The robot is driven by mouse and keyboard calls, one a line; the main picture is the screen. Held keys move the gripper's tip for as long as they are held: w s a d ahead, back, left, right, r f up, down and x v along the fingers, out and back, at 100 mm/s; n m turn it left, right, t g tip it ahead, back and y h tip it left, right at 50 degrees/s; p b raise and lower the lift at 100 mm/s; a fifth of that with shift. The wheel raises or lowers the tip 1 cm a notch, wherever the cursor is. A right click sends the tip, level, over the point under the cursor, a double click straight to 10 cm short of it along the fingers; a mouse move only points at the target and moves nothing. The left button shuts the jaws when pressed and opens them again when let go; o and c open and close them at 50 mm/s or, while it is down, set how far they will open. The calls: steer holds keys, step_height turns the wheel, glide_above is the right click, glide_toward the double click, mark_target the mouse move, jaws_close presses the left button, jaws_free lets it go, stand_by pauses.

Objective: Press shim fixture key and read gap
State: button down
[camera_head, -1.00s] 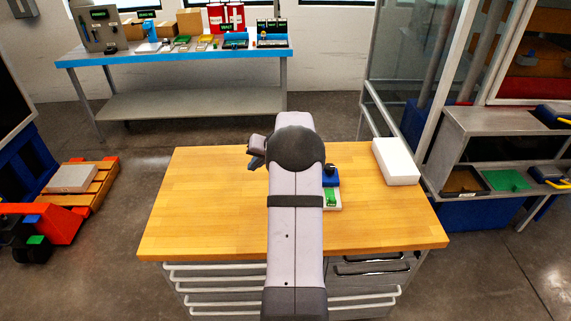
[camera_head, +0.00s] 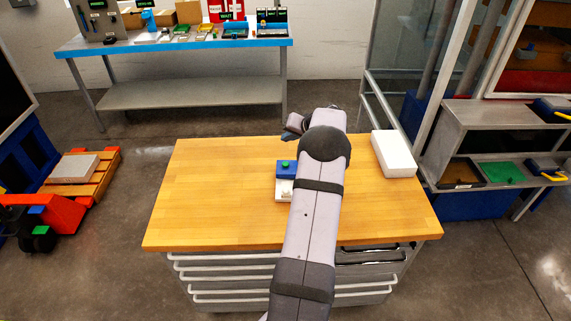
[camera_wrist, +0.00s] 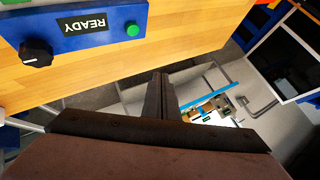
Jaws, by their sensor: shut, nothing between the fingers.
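The shim fixture is a blue unit (camera_head: 287,170) on the wooden table, with a green key (camera_head: 285,164) on its left part and a white part (camera_head: 284,190) in front. My arm covers its right side. In the wrist view the blue panel (camera_wrist: 97,38) shows a black knob (camera_wrist: 36,52), an inverted display (camera_wrist: 86,23) reading READY, and the green key (camera_wrist: 133,30). No gap number is legible. My gripper (camera_wrist: 160,76) is shut and empty, apart from the key. In the head view it (camera_head: 293,127) is beyond the fixture, partly hidden by my wrist.
A white block (camera_head: 394,153) lies at the table's right. The table's left half (camera_head: 210,190) is clear. A blue-edged bench (camera_head: 170,45) with several devices stands behind. Shelving with bins (camera_head: 500,172) is at the right, a pallet (camera_head: 85,175) at the left.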

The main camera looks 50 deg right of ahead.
steer(key=shift+f, duration=0.1)
steer(key=b, duration=0.3)
glide_above(288, 167)
step_height(288, 167, down, 7)
steer(key=shift+f, duration=0.2)
steer(key=shift+a+f+b, duration=0.1)
steer(key=shift+f+b, duration=0.5)
steer(key=shift+b, duration=0.25)
steer(key=shift+f+b, duration=0.95)
steer(key=shift+b, duration=0.65)
stand_by(2.4)
steer(key=shift+r, duration=0.95)
steer(key=shift+r+p, duration=1.25)
steer(key=shift+r, duration=1.25)
